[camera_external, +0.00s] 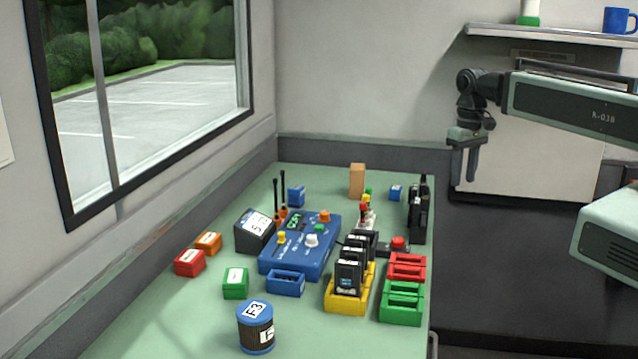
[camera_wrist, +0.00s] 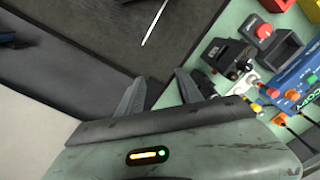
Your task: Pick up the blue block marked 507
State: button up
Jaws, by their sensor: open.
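Two small blue blocks stand at the far end of the green table (camera_external: 190,315): one at the left (camera_external: 296,196) and one at the right (camera_external: 396,193). Their markings are too small to read, so I cannot tell which is 507. Neither block can be made out in the wrist view. My gripper (camera_external: 466,165) hangs to the right of the table, above the dark floor and apart from the blocks. It is open and empty; its two fingers also show in the wrist view (camera_wrist: 158,90).
A tan block (camera_external: 357,181) stands between the blue blocks. Black radios (camera_external: 418,215) stand at the right edge. The blue console (camera_external: 300,248), yellow rack (camera_external: 346,305), red rack (camera_external: 407,268) and green rack (camera_external: 401,303) crowd the nearer middle. A window wall bounds the left.

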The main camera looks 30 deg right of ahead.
jog(key=o, duration=0.4)
jog(key=shift+c, duration=0.2)
jog(key=shift+f, duration=0.1)
